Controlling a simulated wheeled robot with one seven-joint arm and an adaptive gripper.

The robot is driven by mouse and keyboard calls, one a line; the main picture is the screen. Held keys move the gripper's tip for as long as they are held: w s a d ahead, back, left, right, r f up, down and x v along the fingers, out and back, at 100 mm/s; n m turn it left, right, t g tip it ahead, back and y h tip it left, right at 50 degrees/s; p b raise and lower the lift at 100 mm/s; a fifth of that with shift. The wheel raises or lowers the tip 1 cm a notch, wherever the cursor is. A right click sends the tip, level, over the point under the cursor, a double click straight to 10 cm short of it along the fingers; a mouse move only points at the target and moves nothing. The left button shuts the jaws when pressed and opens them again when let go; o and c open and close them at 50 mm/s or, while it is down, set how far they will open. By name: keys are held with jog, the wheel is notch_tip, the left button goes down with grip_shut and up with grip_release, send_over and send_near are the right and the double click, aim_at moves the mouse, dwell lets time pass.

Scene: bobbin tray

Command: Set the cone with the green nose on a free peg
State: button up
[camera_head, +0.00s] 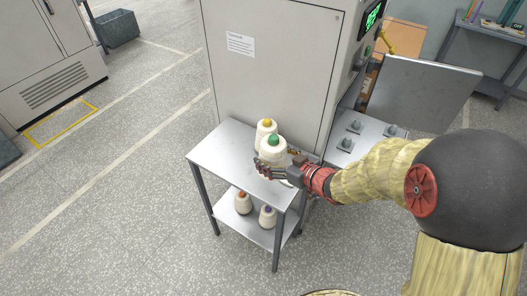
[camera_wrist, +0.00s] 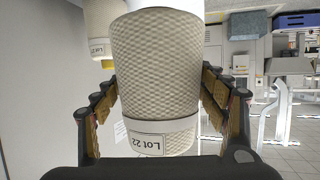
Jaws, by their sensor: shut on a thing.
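The cone with the green nose (camera_head: 273,140) is cream-coloured and upright over the small grey table. My gripper (camera_head: 268,170) has its fingers around the cone's body and is shut on it. In the wrist view the ribbed cone (camera_wrist: 158,65) fills the middle between the fingers, with an upside-down "Lot 22" label. Its foot is hidden by the gripper, so I cannot tell whether it touches the table. To the right, a grey tray surface (camera_head: 372,140) carries several short pegs; three show bare, such as this peg (camera_head: 357,126). My arm may hide others.
A cone with a yellow nose (camera_head: 266,126) stands close behind the held one. Cones with an orange nose (camera_head: 243,203) and a purple nose (camera_head: 267,215) are on the table's lower shelf. A tall grey cabinet (camera_head: 270,70) and an open panel (camera_head: 415,95) border the pegs.

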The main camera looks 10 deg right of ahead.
jog(key=shift+s+d+r, duration=0.2)
jog(key=shift+s+d, duration=0.05)
jog(key=shift+s, duration=0.05)
notch_tip(320, 180, up, 20)
jog(key=p, duration=1.8)
